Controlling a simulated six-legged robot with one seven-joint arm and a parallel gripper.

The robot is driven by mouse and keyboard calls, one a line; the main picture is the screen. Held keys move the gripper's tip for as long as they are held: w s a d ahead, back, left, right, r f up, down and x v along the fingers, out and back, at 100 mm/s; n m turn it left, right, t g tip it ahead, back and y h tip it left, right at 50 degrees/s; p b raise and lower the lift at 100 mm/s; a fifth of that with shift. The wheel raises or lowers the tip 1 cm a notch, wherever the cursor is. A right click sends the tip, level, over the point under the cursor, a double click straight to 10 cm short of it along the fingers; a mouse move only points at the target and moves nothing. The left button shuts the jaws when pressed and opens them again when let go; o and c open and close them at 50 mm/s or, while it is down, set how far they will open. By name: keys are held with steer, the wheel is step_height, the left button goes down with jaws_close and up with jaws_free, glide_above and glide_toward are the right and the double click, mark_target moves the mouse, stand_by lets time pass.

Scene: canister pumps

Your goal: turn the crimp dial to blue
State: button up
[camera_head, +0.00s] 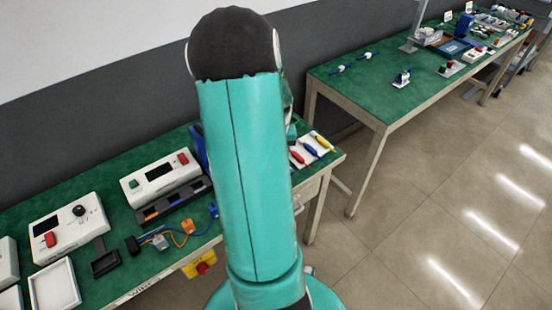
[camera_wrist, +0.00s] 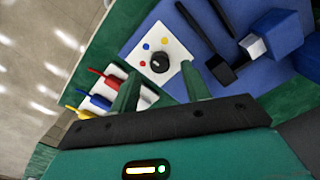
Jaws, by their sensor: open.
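The crimp dial (camera_wrist: 160,63) is a round black knob on a white plate (camera_wrist: 176,75) set on a blue base, seen in the wrist view. Nothing is between the fingers. In the head view my arm hides the gripper and dial.
A white tray (camera_head: 302,155) with red, blue and yellow-handled tools lies beside the dial. A blue block (camera_wrist: 278,32) and dark bars stand at the dial's right in the wrist view. White devices (camera_head: 160,178) line the green bench. A second bench (camera_head: 360,95) stands at the back right.

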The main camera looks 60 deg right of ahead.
step_height(320, 180, up, 11)
steer(key=shift+s, duration=0.15)
stand_by(0.7)
